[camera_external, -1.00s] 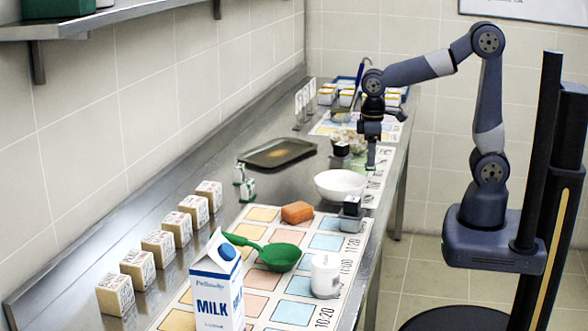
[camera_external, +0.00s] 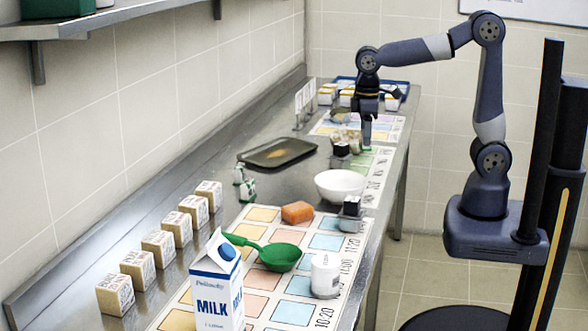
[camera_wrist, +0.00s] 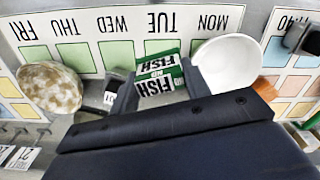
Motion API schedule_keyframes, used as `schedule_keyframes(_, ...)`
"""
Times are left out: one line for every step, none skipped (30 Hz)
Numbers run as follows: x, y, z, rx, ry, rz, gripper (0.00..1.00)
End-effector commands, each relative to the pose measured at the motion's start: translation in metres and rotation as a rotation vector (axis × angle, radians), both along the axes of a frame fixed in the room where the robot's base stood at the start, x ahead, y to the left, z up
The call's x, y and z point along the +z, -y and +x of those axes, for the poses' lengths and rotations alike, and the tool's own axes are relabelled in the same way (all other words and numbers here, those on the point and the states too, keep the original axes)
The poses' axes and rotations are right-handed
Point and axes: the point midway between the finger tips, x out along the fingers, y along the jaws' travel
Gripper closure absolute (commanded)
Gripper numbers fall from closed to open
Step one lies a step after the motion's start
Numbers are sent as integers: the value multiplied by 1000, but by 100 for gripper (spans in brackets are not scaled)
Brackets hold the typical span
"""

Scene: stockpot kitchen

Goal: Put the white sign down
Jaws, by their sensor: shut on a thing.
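A small white sign with green and black FISH lettering (camera_wrist: 156,84) is between my fingers in the wrist view, over a chart with weekday names (camera_wrist: 118,52). My gripper (camera_wrist: 157,88) is shut on it. In the outside view my gripper (camera_external: 367,140) points down over the far part of the counter, beyond the white bowl (camera_external: 340,185). The held sign is hard to make out there. I cannot tell whether it touches the chart.
The bowl (camera_wrist: 228,64) is right of the sign in the wrist view. A dark block with a white label (camera_wrist: 113,92) and a mottled round thing (camera_wrist: 50,87) are left.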

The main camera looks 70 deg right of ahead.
Motion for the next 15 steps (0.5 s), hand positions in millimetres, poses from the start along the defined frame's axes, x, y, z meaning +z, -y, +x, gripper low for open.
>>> schedule_keyframes(14,-9,5,38,-4,0,77)
schedule_keyframes(17,-14,8,62,-3,0,77)
schedule_keyframes(20,-21,12,95,-5,0,77)
schedule_keyframes(22,-27,15,120,-4,0,77)
schedule_keyframes(24,-33,18,145,-4,0,77)
schedule_keyframes(27,-40,22,177,-4,0,77)
schedule_keyframes(28,-46,24,203,-4,0,77)
schedule_keyframes(30,-51,27,226,-4,0,77)
schedule_keyframes(32,-59,29,259,-5,0,77)
schedule_keyframes(34,-65,32,283,-4,0,77)
schedule_keyframes(35,-70,34,306,-4,0,77)
schedule_keyframes(37,-78,36,337,-4,0,77)
schedule_keyframes(37,-83,37,357,-4,0,77)
schedule_keyframes(38,-88,38,378,-3,-1,77)
schedule_keyframes(39,-94,40,403,-4,0,77)
